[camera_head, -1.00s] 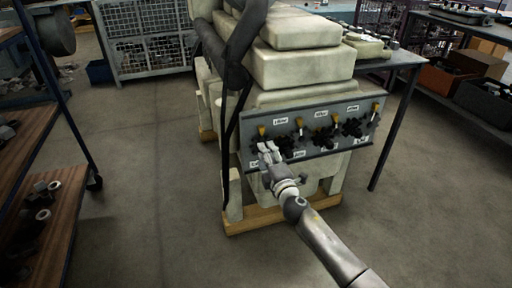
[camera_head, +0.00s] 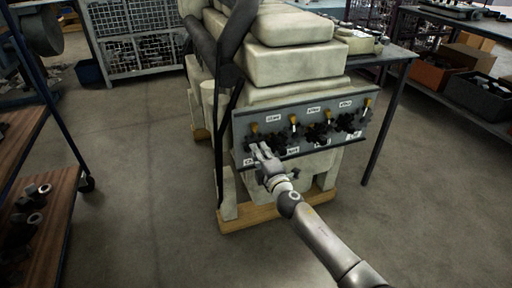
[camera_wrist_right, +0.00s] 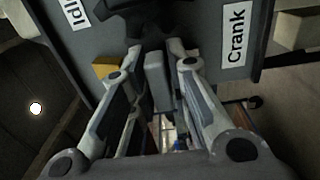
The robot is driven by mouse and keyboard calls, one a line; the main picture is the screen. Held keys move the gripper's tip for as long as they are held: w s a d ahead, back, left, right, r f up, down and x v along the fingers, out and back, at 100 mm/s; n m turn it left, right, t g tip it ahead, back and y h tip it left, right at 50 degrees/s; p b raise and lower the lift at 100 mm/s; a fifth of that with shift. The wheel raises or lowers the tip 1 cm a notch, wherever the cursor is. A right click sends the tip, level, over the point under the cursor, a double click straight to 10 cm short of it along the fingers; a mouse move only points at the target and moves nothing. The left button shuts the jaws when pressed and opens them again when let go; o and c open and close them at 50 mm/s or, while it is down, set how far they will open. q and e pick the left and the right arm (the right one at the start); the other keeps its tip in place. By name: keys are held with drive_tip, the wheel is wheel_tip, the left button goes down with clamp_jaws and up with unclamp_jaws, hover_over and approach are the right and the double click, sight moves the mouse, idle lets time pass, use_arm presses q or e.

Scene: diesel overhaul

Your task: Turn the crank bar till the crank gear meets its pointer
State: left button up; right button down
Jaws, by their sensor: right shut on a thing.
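A grey panel (camera_head: 345,138) on the front of the pale engine block carries a row of dark gears with yellow-tipped pointers above them. The crank gear (camera_wrist_right: 150,18) is dark and toothed, beside the "Crank" label (camera_wrist_right: 236,35) in the wrist view. The leftmost yellow-tipped pointer (camera_head: 254,128) stands above my gripper in the head view. My right gripper (camera_head: 259,148) is at the lower left of the panel, shut on the grey crank bar (camera_wrist_right: 157,82), which shows between its fingers. The gripper partly hides the crank gear, so its alignment with the pointer cannot be told. My left gripper is not in view.
The engine block (camera_head: 295,62) stands on a wooden base (camera_head: 250,216). A table leg (camera_head: 385,135) is close on the right. Wooden shelves (camera_head: 45,240) with metal parts stand at the left. The floor (camera_head: 140,170) between is clear.

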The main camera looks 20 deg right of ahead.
drive_tip(key=shift+m, duration=0.4)
drive_tip(key=m, duration=0.3)
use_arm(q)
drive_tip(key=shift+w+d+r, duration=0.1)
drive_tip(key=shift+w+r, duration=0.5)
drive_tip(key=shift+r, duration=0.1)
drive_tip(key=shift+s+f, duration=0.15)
